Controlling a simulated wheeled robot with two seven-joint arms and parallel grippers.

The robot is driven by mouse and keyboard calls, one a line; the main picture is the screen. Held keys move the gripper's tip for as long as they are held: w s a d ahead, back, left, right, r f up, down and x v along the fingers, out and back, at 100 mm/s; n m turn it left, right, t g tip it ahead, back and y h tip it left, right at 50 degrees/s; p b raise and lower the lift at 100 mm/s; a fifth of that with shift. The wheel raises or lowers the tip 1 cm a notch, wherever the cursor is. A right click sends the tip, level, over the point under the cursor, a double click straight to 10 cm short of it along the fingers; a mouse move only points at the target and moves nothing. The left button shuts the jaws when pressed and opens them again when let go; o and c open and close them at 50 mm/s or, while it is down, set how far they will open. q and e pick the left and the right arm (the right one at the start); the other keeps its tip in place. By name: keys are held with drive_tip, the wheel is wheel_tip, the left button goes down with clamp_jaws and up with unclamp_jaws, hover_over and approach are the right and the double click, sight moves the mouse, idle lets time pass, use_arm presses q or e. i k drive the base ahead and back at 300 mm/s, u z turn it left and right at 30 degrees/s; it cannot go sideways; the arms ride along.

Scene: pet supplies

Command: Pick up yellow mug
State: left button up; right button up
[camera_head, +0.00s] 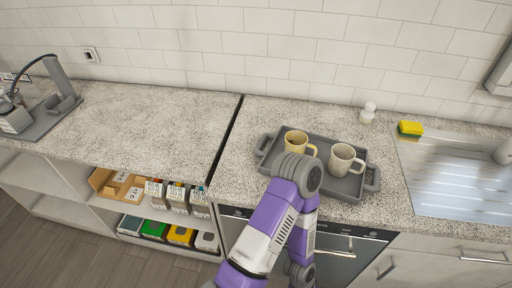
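The yellow mug (296,140) stands upright in the left half of a grey tray (322,138) on the granite counter. Its handle points to the right, and its lower part is partly hidden by my purple and white arm. A beige-grey mug (342,160) stands to its right in the same tray, with its handle also to the right. My arm comes up from the bottom middle, and its grey end joint lies just in front of the yellow mug in the picture. No gripper fingers show, so contact with the mug cannot be told.
A coffee device (45,105) stands far left. The left counter (150,115) is clear. Shelves below hold several boxes.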

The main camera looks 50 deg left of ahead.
sight(296, 142)
drive_tip(key=u, duration=2.85)
drive_tip(key=k, duration=0.95)
drive_tip(key=z, duration=1)
drive_tip(key=i, duration=1)
